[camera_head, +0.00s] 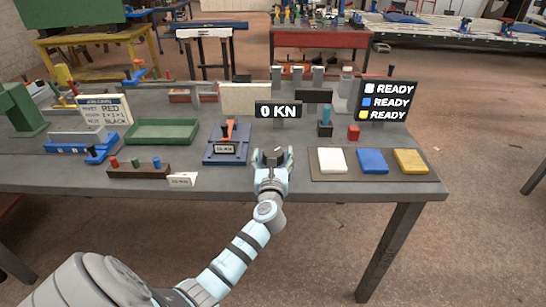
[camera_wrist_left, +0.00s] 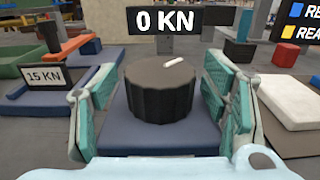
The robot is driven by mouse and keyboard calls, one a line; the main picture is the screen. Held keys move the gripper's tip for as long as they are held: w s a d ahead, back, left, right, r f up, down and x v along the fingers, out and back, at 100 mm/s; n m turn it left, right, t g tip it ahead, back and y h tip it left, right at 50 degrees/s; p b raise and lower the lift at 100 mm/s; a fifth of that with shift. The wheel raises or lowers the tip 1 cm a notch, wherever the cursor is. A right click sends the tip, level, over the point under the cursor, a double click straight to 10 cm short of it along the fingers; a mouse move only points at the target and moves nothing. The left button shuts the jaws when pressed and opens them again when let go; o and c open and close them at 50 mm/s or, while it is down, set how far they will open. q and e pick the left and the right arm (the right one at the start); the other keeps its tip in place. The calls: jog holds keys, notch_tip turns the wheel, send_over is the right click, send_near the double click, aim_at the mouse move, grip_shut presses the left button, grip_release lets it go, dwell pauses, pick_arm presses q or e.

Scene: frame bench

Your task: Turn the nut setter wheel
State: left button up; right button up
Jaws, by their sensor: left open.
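The nut setter wheel is a dark ribbed knob (camera_wrist_left: 162,92) with a white mark on its top, pointing to the back right. It stands on a blue base (camera_wrist_left: 150,138) below a display reading 0 KN (camera_head: 278,110). My left gripper (camera_head: 272,158) is open around the wheel, with one teal finger on each side of it. In the left wrist view the fingers (camera_wrist_left: 160,105) show gaps to the wheel; I cannot tell if either touches. In the head view the gripper hides most of the wheel. My right gripper is not in view.
A blue fixture (camera_head: 226,153) with an orange lever and a 15 KN label stands to the left. White (camera_head: 332,161), blue (camera_head: 372,161) and yellow pads (camera_head: 410,161) lie to the right. A status board (camera_head: 387,101) reads READY three times. A green tray (camera_head: 161,132) is further left.

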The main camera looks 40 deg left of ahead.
pick_arm(q)
jog(key=shift+w+a, duration=0.25)
jog(key=shift+w, duration=0.1)
jog(key=c, duration=1.2)
